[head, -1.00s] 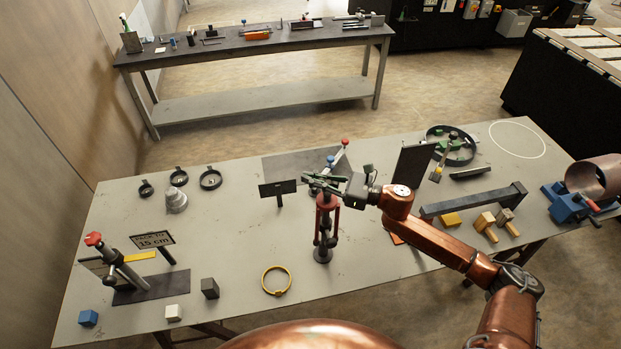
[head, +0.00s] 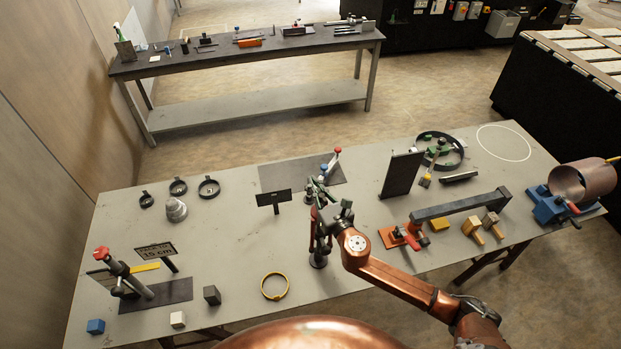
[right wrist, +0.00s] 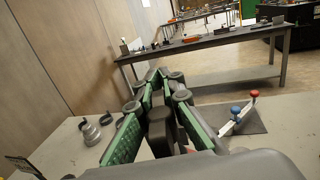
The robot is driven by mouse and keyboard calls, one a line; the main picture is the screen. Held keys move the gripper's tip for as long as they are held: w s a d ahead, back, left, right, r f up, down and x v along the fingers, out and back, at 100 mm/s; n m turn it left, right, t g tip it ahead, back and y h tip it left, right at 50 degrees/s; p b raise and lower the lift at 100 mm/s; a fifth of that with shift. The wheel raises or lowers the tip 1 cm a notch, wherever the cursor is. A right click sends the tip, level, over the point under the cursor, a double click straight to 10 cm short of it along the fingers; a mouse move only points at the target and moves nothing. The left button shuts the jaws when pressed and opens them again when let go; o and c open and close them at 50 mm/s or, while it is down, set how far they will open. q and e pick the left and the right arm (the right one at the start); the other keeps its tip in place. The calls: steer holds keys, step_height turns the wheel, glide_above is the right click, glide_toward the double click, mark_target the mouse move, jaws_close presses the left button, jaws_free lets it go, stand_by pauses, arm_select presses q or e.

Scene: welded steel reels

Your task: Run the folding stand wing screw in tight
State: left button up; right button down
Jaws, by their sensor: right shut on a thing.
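The folding stand (head: 318,260) is upright near the middle of the table, with a dark round foot and a narrow column. My right gripper (head: 314,188) is at the top of the stand and hides much of it. In the right wrist view, the green-padded fingers of my right gripper (right wrist: 158,80) are closed in on something dark between them. I take it to be the wing screw, but its shape is hidden by the fingers, and I cannot tell how deep it sits. My left gripper is not in view.
A black sign (head: 274,198) stands just left of the stand, and a dark upright plate (head: 401,174) to its right. A yellow ring (head: 275,286) lies in front. A red-and-blue-knobbed part (head: 330,164) lies behind.

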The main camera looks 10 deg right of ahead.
steer(key=m+h+p, duration=0.1)
steer(key=m+h, duration=0.1)
steer(key=shift+d+r+h+p, duration=0.2)
steer(key=shift+d+h+p, duration=0.1)
steer(key=shift+h+p, duration=0.1)
arm_select(q)
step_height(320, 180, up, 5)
steer(key=p, duration=0.2)
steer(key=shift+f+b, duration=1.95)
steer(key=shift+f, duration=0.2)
arm_select(e)
steer(key=s+d+m+g+h, duration=0.2)
steer(key=d+m+g+h, duration=0.1)
steer(key=m+g+h, duration=0.5)
steer(key=s+d+m+g+h, duration=0.3)
steer(key=m+g+h, duration=0.6)
steer(key=m+h, duration=0.1)
steer(key=shift+f+h, duration=0.3)
steer(key=shift+h, duration=0.3)
steer(key=shift+s, duration=0.1)
steer(key=c, duration=2)
jaws_free()
steer(key=shift+r, duration=0.1)
